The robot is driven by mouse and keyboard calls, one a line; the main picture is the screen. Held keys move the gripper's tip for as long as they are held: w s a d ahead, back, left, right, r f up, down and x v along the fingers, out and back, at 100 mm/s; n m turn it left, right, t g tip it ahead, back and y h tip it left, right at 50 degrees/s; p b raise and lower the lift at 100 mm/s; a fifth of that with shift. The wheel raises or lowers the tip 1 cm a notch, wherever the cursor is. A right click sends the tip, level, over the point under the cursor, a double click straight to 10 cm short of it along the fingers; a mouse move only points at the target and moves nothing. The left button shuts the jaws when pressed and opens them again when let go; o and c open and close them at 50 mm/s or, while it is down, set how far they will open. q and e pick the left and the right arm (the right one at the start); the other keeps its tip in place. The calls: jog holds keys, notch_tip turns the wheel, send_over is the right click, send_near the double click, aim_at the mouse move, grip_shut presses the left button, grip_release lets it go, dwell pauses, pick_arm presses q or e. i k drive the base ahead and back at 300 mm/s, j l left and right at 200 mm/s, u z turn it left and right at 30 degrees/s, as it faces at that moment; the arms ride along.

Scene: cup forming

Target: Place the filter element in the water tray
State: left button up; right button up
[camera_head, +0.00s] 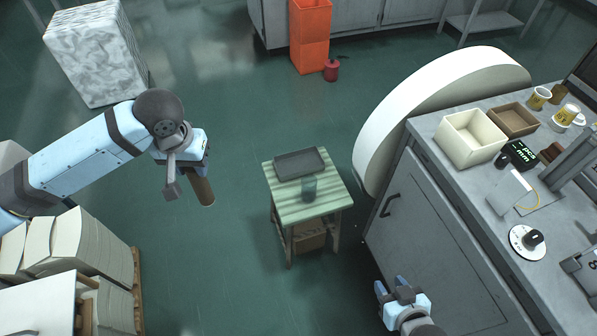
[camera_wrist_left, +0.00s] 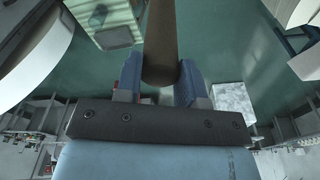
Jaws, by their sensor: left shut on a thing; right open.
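My left gripper (camera_head: 197,166) is shut on a brown cylinder, the filter element (camera_head: 202,190), which hangs below it over the open floor. In the left wrist view the filter element (camera_wrist_left: 160,40) sits between the blue fingers (camera_wrist_left: 160,75). A dark shallow tray (camera_head: 299,163), which looks like the water tray, lies on the far part of a small green striped table. The held filter element is to the left of this table and apart from it. My right gripper (camera_head: 391,287) is open and empty at the bottom, beside the grey cabinet.
A grey workbench (camera_head: 440,150) with boxes and mugs is at the right. Paper stacks (camera_head: 75,245) stand at lower left. The floor between the paper stacks and table is clear.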

aim_at(300, 165)
jog(key=k+z, duration=0.3)
jog(key=k+l+z, duration=0.1)
jog(key=z, duration=0.15)
jog(key=j+z, duration=0.15)
jog(key=z, duration=1.25)
jog(key=j, duration=1.65)
jog(key=k+j, duration=0.1)
jog(key=j, duration=1.5)
